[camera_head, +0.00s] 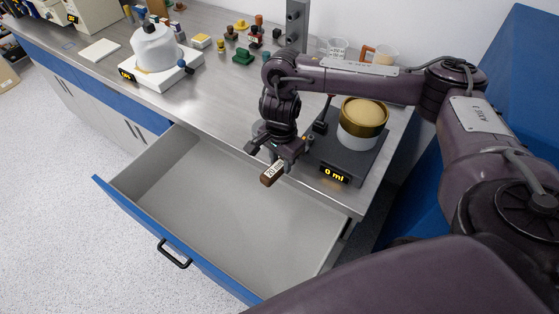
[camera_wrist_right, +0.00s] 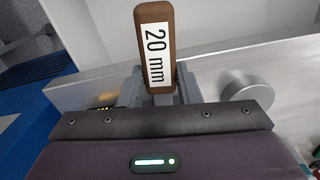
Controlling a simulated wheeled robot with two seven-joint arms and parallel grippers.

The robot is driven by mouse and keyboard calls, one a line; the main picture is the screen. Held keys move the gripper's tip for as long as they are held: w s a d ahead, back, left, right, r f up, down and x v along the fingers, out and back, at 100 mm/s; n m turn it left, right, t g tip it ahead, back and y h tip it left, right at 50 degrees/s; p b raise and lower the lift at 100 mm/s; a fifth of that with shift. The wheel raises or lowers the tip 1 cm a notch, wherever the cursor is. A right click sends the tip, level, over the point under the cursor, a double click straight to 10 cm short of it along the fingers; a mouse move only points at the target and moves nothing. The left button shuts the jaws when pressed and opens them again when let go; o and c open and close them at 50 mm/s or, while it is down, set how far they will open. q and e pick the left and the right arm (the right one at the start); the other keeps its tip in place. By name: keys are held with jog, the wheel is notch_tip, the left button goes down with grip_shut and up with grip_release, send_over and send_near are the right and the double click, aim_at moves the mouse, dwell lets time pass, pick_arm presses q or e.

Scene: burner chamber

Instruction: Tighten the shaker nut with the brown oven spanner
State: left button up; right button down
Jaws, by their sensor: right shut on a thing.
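My right gripper (camera_head: 286,150) is shut on the brown spanner (camera_head: 271,174), near the front edge of the bench above the open drawer. The spanner's brown handle with a white "20 mm" label sticks out toward the drawer. In the right wrist view the brown handle (camera_wrist_right: 154,40) stands up between the jaws; its far end is hidden. I cannot make out the shaker nut for certain. My left gripper is out of view.
The drawer (camera_head: 215,200) is pulled open and looks empty. A dark device (camera_head: 368,160) reading "0 ml" carries a gold-rimmed pot (camera_head: 362,120) close right of the gripper. A white apparatus (camera_head: 155,48) and small coloured items stand further left. A grey round piece (camera_wrist_right: 246,88) shows in the wrist view.

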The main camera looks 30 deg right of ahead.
jog(key=shift+w+d, duration=0.15)
jog(key=shift+d, duration=0.3)
dwell(0.6)
jog(key=shift+w+d, duration=0.15)
jog(key=shift+d, duration=0.3)
jog(key=shift+w+d+b, duration=0.2)
jog(key=shift+d, duration=0.45)
jog(key=shift+w+d+b, duration=0.2)
jog(key=shift+d, duration=0.4)
dwell(0.9)
dwell(0.5)
jog(key=shift+w+a+m+p, duration=0.15)
jog(key=shift+w+m, duration=0.3)
jog(key=shift+m, duration=0.1)
jog(key=shift+w+a+m+p, duration=0.1)
jog(key=shift+w+m+p, duration=0.05)
jog(key=shift+w+m, duration=0.35)
jog(key=shift+m, duration=0.25)
jog(key=shift+w+m, duration=0.85)
jog(key=shift+m, duration=0.25)
